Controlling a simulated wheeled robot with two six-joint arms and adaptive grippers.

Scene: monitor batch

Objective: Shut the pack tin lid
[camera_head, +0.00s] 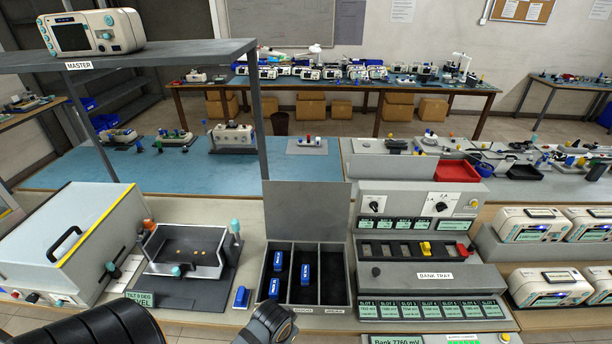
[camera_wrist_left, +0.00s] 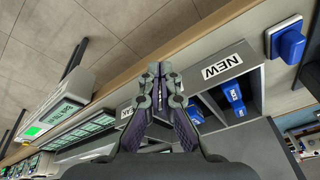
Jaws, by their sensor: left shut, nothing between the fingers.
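The pack tin (camera_head: 267,262) is a dark grey box with three compartments. Blue packs (camera_head: 305,271) lie in the left and middle compartments; the right one looks empty. Its lid (camera_head: 304,209) stands upright and open along the back edge. In the left wrist view, the tin's front (camera_wrist_left: 241,62) carries a NEW label, and a blue pack (camera_wrist_left: 235,98) shows inside. My left gripper (camera_wrist_left: 154,68) is shut and empty, in front of the tin's front side. In the head view it shows dark (camera_head: 272,325) at the tin's front left. My right gripper is not in view.
The bank tray (camera_head: 435,270) stands close to the tin's right, with slot displays below. A tilt tray (camera_head: 184,251) is to the left. A single blue block (camera_head: 241,296) lies left of the tin. A shelf post (camera_head: 260,120) rises behind the lid's left side.

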